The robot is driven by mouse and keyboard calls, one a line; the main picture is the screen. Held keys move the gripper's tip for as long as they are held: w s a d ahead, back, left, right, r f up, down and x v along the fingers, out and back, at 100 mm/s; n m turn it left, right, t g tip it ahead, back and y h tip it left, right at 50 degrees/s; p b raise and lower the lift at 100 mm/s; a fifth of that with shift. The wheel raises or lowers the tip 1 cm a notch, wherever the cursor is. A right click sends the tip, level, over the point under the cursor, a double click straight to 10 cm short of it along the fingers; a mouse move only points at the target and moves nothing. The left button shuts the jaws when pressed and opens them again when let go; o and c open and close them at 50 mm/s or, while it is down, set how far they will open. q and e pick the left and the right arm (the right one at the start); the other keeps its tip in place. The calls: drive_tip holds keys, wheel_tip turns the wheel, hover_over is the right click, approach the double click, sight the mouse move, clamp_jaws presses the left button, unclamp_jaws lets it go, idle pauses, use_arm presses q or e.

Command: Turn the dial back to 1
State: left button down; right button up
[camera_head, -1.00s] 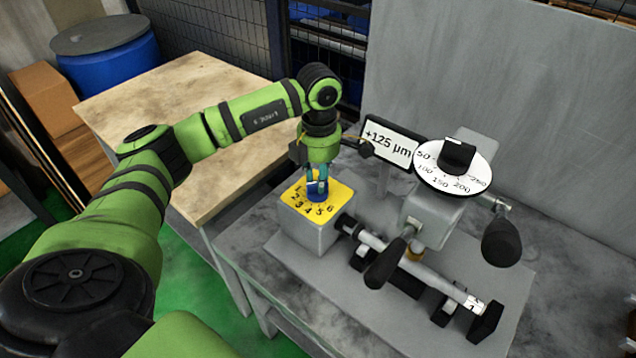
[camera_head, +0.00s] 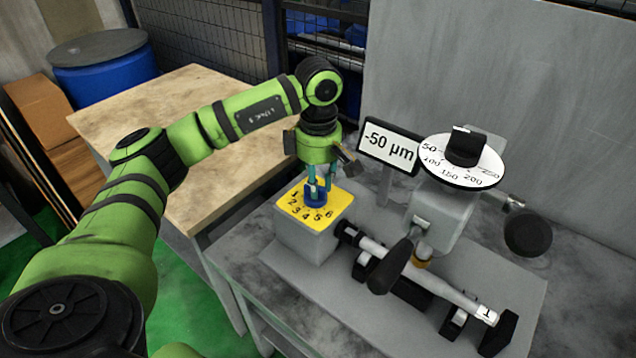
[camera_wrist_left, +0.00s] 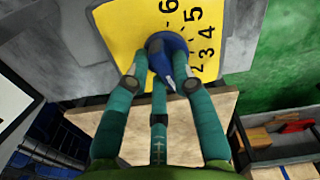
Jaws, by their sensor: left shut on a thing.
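The dial is a blue knob (camera_head: 316,197) on a yellow plate (camera_head: 290,212) numbered up to 6, on top of a grey box (camera_head: 300,240). My left gripper (camera_head: 317,188) points down from above, its teal fingers shut on the knob. The left wrist view shows the fingers (camera_wrist_left: 160,80) around the blue knob (camera_wrist_left: 167,50), with numbers 2 to 6 readable on the yellow plate (camera_wrist_left: 125,30). The fingers partly cover the knob, and I cannot tell surely which number it points at. My right gripper is not in view.
A display (camera_head: 389,153) reads -50 µm. Right of it stands a white round scale (camera_head: 450,178) with a black knob (camera_head: 464,147). Black handles (camera_head: 392,266) and a shaft (camera_head: 440,290) lie to the right of the box. A wooden table (camera_head: 190,140) stands at left.

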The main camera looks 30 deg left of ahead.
use_arm(q)
drive_tip(key=shift+r, duration=0.1)
idle(0.3)
drive_tip(key=c, duration=1)
unclamp_jaws()
drive_tip(key=shift+c, duration=0.2)
wheel_tip(320, 180, up, 12)
